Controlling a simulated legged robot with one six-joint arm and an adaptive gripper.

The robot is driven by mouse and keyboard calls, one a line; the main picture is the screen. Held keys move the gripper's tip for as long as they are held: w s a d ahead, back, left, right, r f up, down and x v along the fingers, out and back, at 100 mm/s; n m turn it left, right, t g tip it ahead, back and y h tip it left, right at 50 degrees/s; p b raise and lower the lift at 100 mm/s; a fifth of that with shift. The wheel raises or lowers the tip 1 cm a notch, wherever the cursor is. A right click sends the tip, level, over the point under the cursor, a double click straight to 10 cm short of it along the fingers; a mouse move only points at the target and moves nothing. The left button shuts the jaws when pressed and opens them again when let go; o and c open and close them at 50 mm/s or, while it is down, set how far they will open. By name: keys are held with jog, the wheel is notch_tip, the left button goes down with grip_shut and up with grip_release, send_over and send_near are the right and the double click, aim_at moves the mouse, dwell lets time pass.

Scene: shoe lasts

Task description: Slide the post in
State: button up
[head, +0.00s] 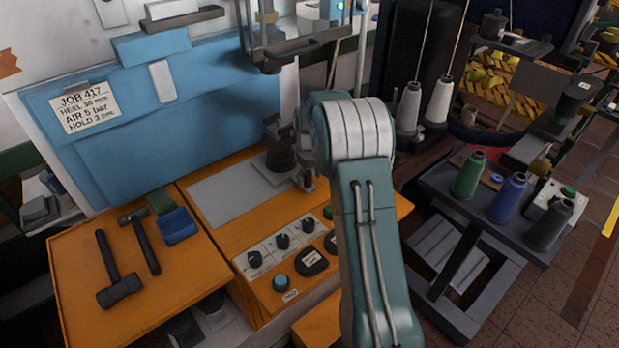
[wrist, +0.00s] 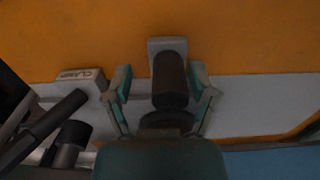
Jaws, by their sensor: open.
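In the wrist view, a dark brown cylinder, which looks like the post (wrist: 171,78), lies between the two teal fingers of my gripper (wrist: 161,76). The fingers are open, one on each side, with a visible gap to the cylinder. A grey block (wrist: 166,45) shows at its far end and a dark round piece (wrist: 167,121) at its near end. I cannot tell whether these join it. In the head view, a dark stepped round piece (head: 281,157) stands on a pale plate (head: 266,171) beside my arm. My arm hides most of the gripper there.
A block labelled CLAMP (wrist: 80,84) with a dark lever (wrist: 50,118) is left of the fingers. In the head view, hammers (head: 117,283) and a blue holder (head: 178,227) lie on the orange bench (head: 88,258). A control panel (head: 290,252) is in front. Thread spools (head: 508,197) stand right.

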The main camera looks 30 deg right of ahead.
notch_tip(320, 180, up, 12)
jog(key=shift+f, duration=0.1)
dwell(0.4)
dwell(0.4)
